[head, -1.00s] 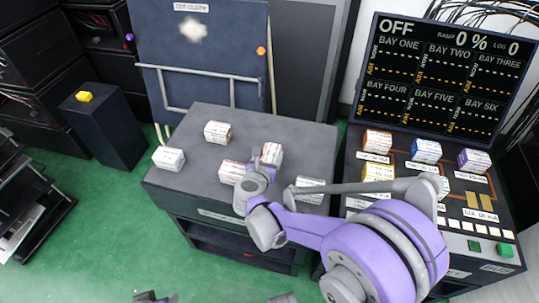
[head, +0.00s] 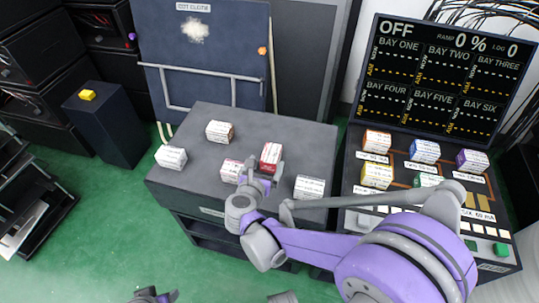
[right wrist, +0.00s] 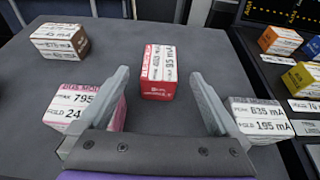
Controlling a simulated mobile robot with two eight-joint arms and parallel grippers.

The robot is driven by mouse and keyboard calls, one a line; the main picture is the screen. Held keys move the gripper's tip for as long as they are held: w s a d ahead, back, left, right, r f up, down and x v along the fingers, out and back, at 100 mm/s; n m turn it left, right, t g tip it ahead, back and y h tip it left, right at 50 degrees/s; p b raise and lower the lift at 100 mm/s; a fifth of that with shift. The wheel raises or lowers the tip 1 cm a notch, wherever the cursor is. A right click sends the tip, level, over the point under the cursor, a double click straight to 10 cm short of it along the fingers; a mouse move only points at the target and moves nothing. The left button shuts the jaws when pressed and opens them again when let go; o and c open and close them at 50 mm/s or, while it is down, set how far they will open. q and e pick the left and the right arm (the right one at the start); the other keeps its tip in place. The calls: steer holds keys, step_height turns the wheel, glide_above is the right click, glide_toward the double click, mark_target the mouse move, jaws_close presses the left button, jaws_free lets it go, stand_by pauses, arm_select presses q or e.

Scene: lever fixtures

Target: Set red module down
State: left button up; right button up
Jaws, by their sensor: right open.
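The red module (head: 271,156) stands on the grey table top (head: 290,130), near its middle. In the right wrist view the red module (right wrist: 158,72) is upright, with a white label on top and a red front face. My right gripper (head: 263,174) is open just on the near side of it. In the right wrist view its two fingers (right wrist: 160,76) are spread wide, left and right of the module, with clear gaps on both sides. A dark part at the bottom edge of the head view may be my left gripper (head: 154,296); its jaws cannot be made out.
A pink-edged module (head: 231,171) stands left of my right gripper, a grey one (head: 309,187) right of it. A brown-sided module (head: 219,131) and a white one (head: 171,157) are further left. The bay console (head: 400,150) holds several coloured modules. The table's far right is clear.

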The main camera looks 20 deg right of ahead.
steer(key=v, duration=0.5)
step_height(320, 180, up, 11)
steer(key=w+a+n+t+y, duration=0.25)
steer(key=n+t+y, duration=0.35)
steer(key=n, duration=0.9)
steer(key=s+a+f+n+g+y, duration=0.1)
steer(key=s+a+n+g+y, duration=0.35)
steer(key=n, duration=0.85)
steer(key=s+d+f+n+g+h, duration=0.1)
steer(key=s+d+f+n+g, duration=0.3)
steer(key=s, duration=0.6)
steer(key=s+d+f+n+g+h, duration=0.2)
steer(key=s+d+f+n+g, duration=0.2)
steer(key=s+d+f+n, duration=0.3)
steer(key=s+f+n+p, duration=0.1)
steer(key=s+f+n, duration=0.1)
steer(key=s+n, duration=0.1)
steer(key=shift+s+d+n, duration=0.25)
steer(key=shift+s+n, duration=0.15)
steer(key=shift+s, duration=0.05)
